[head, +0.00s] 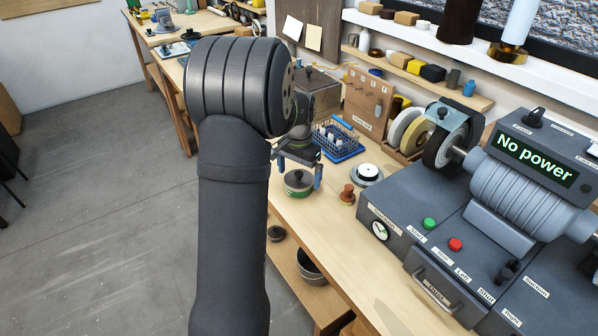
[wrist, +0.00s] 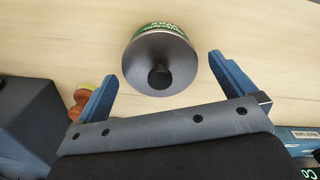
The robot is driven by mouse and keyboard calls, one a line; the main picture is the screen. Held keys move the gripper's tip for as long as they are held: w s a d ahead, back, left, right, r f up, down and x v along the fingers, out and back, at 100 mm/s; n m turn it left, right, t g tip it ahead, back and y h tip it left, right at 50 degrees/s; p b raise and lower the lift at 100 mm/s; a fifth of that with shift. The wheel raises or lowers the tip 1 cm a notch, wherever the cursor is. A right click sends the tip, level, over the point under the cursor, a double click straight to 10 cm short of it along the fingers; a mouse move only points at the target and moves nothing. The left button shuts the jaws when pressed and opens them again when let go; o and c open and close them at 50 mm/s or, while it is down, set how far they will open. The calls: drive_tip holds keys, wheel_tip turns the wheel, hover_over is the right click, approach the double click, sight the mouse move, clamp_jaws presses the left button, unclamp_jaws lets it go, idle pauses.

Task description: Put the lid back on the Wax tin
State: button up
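The Wax tin (head: 298,190) stands on the wooden bench, green-banded. It also shows in the wrist view (wrist: 160,28), its green label partly visible. A dark grey round lid (wrist: 160,55) with a black knob sits over the tin's top; I cannot tell whether it is fully seated. The lid also shows in the head view (head: 299,179). My gripper (head: 299,174) is above the tin with its blue fingers wide apart. In the wrist view my gripper (wrist: 162,72) has one finger on each side of the lid, with visible gaps.
A reddish-brown spool-like piece (head: 347,194) and a round white-topped item (head: 368,172) stand right of the tin. A blue rack (head: 338,138) is behind. The grey machine (head: 480,210) showing "No power" fills the right. A pot (head: 311,268) sits on the lower shelf.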

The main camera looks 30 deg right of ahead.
sight(299, 173)
drive_tip(key=shift+r, duration=0.15)
wheel_tip(299, 173, up, 13)
idle(0.4)
wheel_tip(299, 173, down, 13)
drive_tip(key=shift+r, duration=0.35)
idle(0.5)
